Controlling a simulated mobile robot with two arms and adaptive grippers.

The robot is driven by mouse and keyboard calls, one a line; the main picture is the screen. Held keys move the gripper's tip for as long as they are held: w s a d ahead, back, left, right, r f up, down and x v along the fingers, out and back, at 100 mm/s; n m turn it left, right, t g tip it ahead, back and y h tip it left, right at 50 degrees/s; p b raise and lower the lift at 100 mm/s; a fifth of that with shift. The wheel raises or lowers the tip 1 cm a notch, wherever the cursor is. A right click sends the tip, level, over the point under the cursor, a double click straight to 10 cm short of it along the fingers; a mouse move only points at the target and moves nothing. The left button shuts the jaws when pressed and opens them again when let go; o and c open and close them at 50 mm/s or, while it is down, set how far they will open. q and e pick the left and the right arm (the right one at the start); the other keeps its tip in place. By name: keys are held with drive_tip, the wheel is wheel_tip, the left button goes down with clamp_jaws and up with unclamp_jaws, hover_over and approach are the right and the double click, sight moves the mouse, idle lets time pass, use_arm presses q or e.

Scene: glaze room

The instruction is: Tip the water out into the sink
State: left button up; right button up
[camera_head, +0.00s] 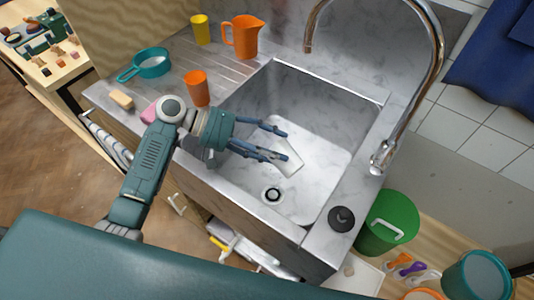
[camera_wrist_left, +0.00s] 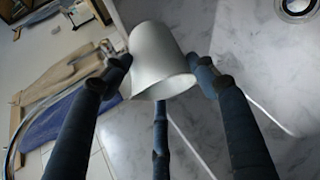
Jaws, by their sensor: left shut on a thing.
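My left gripper (camera_head: 283,146) reaches in from the left over the sink (camera_head: 316,210). Its dark blue fingers are shut on a plain white cup (camera_head: 291,164). In the left wrist view the white cup (camera_wrist_left: 160,55) sits between the three fingers of the left gripper (camera_wrist_left: 162,78), tilted, with its wider end towards the lower right. I cannot see into the cup, and no water or stream shows. The drain (camera_head: 272,194) is in the basin floor, below the cup in the head view. My right gripper is out of view.
A chrome tap (camera_head: 436,60) arches behind the basin. An orange jug (camera_head: 243,38), orange cup (camera_head: 196,88), yellow cup (camera_head: 201,29), teal pan (camera_head: 151,63) and sponge (camera_head: 121,99) stand on the drainboard. A black round stopper (camera_head: 342,218) lies on the right rim. A green bucket (camera_head: 390,224) stands beyond.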

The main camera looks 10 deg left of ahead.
use_arm(q)
drive_tip(key=shift+w+a+f, duration=0.15)
drive_tip(key=shift+a, duration=0.05)
drive_tip(key=shift+w+a+r+h, duration=0.1)
drive_tip(key=shift+r+h, duration=0.1)
drive_tip(key=shift+h, duration=0.1)
drive_tip(key=shift+a+b, duration=0.1)
drive_tip(key=shift+b, duration=0.25)
drive_tip(key=shift+w+a+n+h+b, duration=0.25)
drive_tip(key=shift+a+n+h+b, duration=0.1)
drive_tip(key=shift+b, duration=0.4)
drive_tip(key=shift+w+a+r+n+g+h, duration=0.1)
drive_tip(key=shift+w+a+n+g+h, duration=0.1)
drive_tip(key=shift+n+g+h, duration=0.3)
drive_tip(key=shift+w+a+h+b, duration=0.1)
drive_tip(key=shift+a+h+b, duration=0.05)
drive_tip(key=shift+h+b, duration=0.25)
